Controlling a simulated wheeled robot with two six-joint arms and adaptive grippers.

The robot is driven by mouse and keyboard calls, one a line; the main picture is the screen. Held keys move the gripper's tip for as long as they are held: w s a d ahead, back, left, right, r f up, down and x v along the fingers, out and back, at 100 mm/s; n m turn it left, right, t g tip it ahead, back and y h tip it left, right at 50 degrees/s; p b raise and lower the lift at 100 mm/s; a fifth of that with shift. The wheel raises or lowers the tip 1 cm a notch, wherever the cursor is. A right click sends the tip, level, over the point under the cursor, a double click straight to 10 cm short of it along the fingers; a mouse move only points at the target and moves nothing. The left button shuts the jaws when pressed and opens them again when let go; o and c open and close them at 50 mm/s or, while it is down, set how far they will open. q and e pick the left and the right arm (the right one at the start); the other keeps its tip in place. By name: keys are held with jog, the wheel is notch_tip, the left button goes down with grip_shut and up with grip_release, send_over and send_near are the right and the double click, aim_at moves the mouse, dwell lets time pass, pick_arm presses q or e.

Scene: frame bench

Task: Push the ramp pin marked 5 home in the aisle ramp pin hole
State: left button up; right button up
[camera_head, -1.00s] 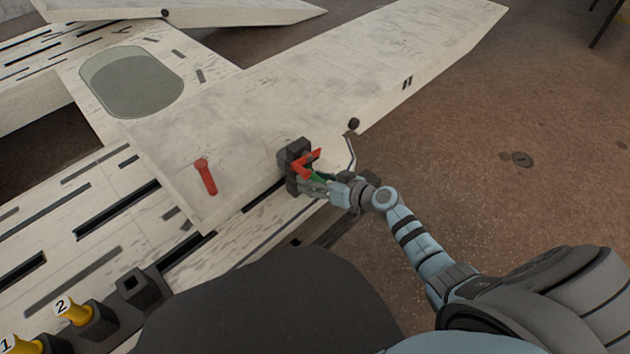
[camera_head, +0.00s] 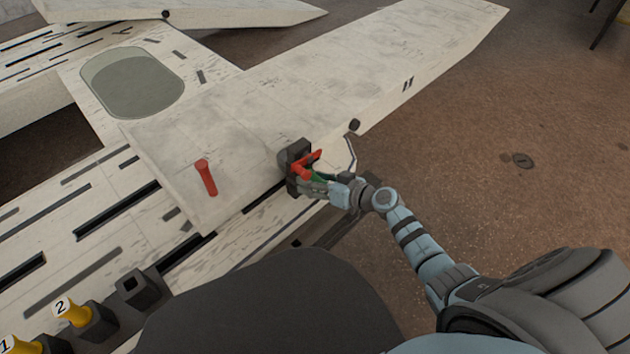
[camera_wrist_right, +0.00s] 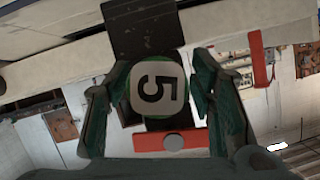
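The ramp pin marked 5 shows its white round face, with a green rim, in the right wrist view (camera_wrist_right: 158,90). Its green body shows small in the head view (camera_head: 320,175), at the dark hole block (camera_head: 295,158) on the ramp's near edge. How deep the pin sits is hidden. My right gripper (camera_head: 312,184) is at the block, its fingers on both sides of the pin's head. In the wrist view the fingers (camera_wrist_right: 160,85) look spread, with small gaps beside the face. My left gripper is not in view.
A red flag-like piece (camera_head: 310,162) stands at the block, close to my fingers. A red peg (camera_head: 206,178) stands on the pale ramp panel (camera_head: 350,75). Yellow pins marked 1 (camera_head: 14,344) and 2 (camera_head: 70,311) sit lower left, beside an empty dark socket (camera_head: 135,287).

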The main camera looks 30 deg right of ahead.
jog(key=shift+s, duration=0.1)
jog(key=v, duration=1.2)
